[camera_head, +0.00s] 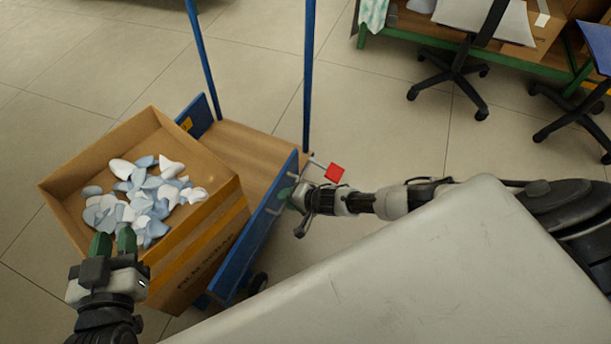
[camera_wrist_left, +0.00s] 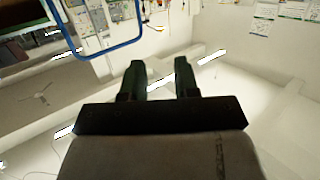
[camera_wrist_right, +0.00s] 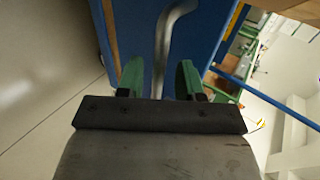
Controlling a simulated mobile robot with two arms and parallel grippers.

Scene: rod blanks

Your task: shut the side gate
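The side gate, a blue panel (camera_head: 262,228), stands along the near right side of the cart with a wooden deck (camera_head: 250,155). A bent grey metal bar (camera_wrist_right: 163,60) runs along the blue panel in the right wrist view. My right gripper (camera_head: 287,194) is at the panel's outer face. Its green fingers (camera_wrist_right: 160,80) are apart, with the bar showing between them and a gap beside it. A red flag (camera_head: 335,172) sits by this gripper. My left gripper (camera_head: 114,243) is open and empty, by the box's near left edge. I cannot tell whether the gate is latched.
A cardboard box (camera_head: 215,225) of white and blue-grey pieces (camera_head: 145,195) sits at the cart's left. Blue posts (camera_head: 308,80) rise from the cart. A large pale surface (camera_head: 440,270) fills the lower right. Office chairs (camera_head: 457,70) stand at the back right. Open floor lies between.

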